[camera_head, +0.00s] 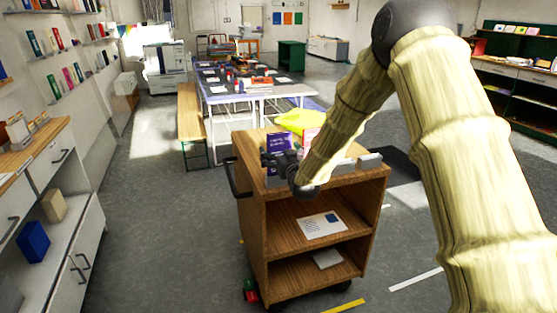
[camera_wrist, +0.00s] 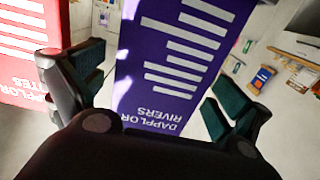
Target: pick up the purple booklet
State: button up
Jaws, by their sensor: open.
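The purple booklet (camera_head: 279,141) stands upright on top of a wooden cart (camera_head: 254,215), near its left side. In the wrist view the purple booklet (camera_wrist: 170,60) fills the middle, with white lines and upside-down lettering. My gripper (camera_wrist: 158,86) is open, with one dark green-padded finger on each side of the booklet and a gap showing at both sides. In the head view my gripper (camera_head: 281,162) is in front of the booklet and hides its lower part.
A red booklet (camera_wrist: 28,52) stands close by my left finger in the wrist view. A yellow item (camera_head: 298,120) and a pink item (camera_head: 307,136) are beside the purple booklet on the cart. Grey blocks (camera_head: 369,161) lie at the cart's right. A long table (camera_head: 225,97) stands behind.

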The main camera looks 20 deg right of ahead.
jog(key=c, duration=1.2)
jog(key=shift+o, duration=0.2)
